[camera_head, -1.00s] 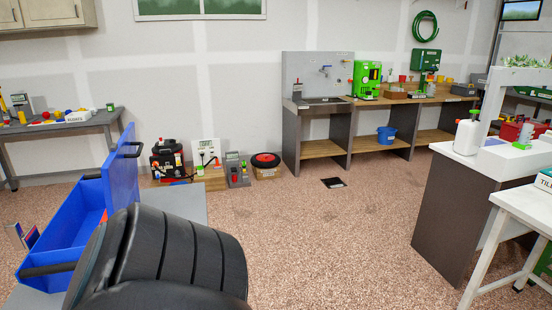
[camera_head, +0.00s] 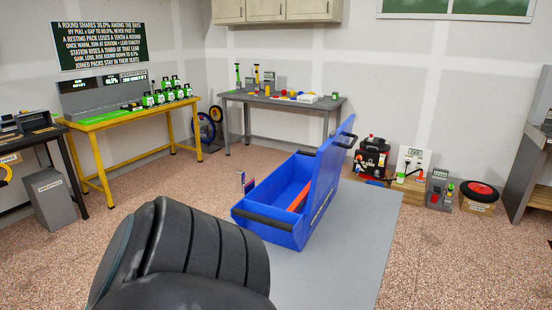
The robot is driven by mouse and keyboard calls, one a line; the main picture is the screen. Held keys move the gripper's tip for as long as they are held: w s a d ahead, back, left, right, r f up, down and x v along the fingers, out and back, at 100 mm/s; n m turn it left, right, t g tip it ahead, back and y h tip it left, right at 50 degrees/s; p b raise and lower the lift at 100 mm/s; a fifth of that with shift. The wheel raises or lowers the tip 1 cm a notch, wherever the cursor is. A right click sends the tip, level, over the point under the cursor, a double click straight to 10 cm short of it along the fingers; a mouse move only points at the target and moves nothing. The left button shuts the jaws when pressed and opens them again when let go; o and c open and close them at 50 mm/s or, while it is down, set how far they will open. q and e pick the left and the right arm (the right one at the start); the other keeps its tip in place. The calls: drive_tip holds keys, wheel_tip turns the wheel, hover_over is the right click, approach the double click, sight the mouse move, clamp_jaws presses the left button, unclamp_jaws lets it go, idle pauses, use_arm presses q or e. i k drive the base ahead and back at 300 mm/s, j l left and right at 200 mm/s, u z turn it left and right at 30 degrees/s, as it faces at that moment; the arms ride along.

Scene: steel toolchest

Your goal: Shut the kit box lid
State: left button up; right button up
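The blue kit box (camera_head: 278,229) stands on a grey table or bench top in the middle of the view. Its lid (camera_head: 332,165) is open and stands roughly upright along the box's right side. A dark handle bar (camera_head: 265,219) runs along the near end of the box. An orange-red item (camera_head: 299,197) shows inside. A large dark ribbed part of my own body fills the lower left in front of the box. Neither of my grippers is in view.
The grey top (camera_head: 350,248) is bare to the right of the box. A yellow workbench (camera_head: 125,143) with green-and-black devices stands at the left. A grey bench (camera_head: 285,101) stands behind the box. A wheel, a red machine (camera_head: 371,160) and other gear sit on the floor behind right.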

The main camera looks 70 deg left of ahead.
sight(330, 156)
drive_tip(key=u, duration=1.9)
drive_tip(key=z, duration=0.7)
drive_tip(key=l+z, duration=0.1)
drive_tip(key=l, duration=0.2)
drive_tip(key=i+l, duration=0.1)
drive_tip(key=l, duration=0.15)
drive_tip(key=i+l+z, duration=0.5)
drive_tip(key=l+z, duration=0.2)
drive_tip(key=i+l+u, duration=0.25)
drive_tip(key=i, duration=0.15)
drive_tip(key=i+l+u, duration=0.2)
drive_tip(key=i, duration=0.2)
drive_tip(key=i+u, duration=0.2)
drive_tip(key=u, duration=0.2)
drive_tip(key=i+u, duration=0.15)
drive_tip(key=u, duration=0.3)
drive_tip(key=i+u, duration=0.2)
drive_tip(key=u, duration=0.2)
drive_tip(key=i+l+u, duration=0.15)
drive_tip(key=u, duration=0.3)
drive_tip(key=i+l+u, duration=0.15)
drive_tip(key=u, duration=0.25)
drive_tip(key=i+l+u, duration=0.1)
drive_tip(key=l+u, duration=0.2)
drive_tip(key=u, duration=0.15)
